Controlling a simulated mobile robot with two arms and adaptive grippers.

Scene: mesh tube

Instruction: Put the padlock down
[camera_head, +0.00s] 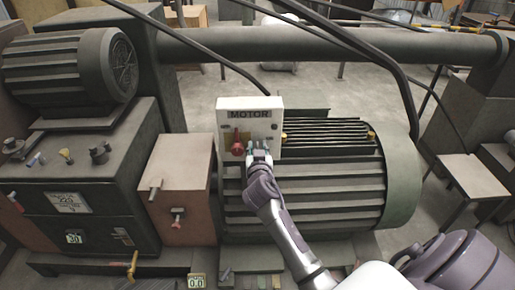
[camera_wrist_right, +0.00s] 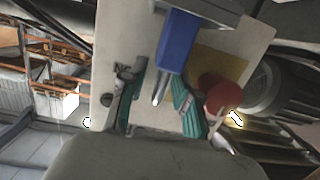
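My right gripper (camera_head: 259,157) is at the lower part of the white MOTOR box (camera_head: 250,104), just right of its red knob (camera_head: 238,148). In the right wrist view, the teal fingertips of this gripper (camera_wrist_right: 162,100) are spread apart in front of the box's pale panel. A blue block with a silver bar, seemingly the padlock (camera_wrist_right: 178,40), is beyond them. Its bar reaches into the gap between the fingers, with no clear contact. The red knob (camera_wrist_right: 220,94) is close beside the right-hand finger. The padlock cannot be made out in the head view. My left gripper is not in view.
A large ribbed motor (camera_head: 340,185) stands behind and right of my right gripper. A brown box with small valves (camera_head: 180,185) and a machine block (camera_head: 75,195) stand left. A thick pipe (camera_head: 290,45) crosses behind. A small table (camera_head: 470,177) stands at the right.

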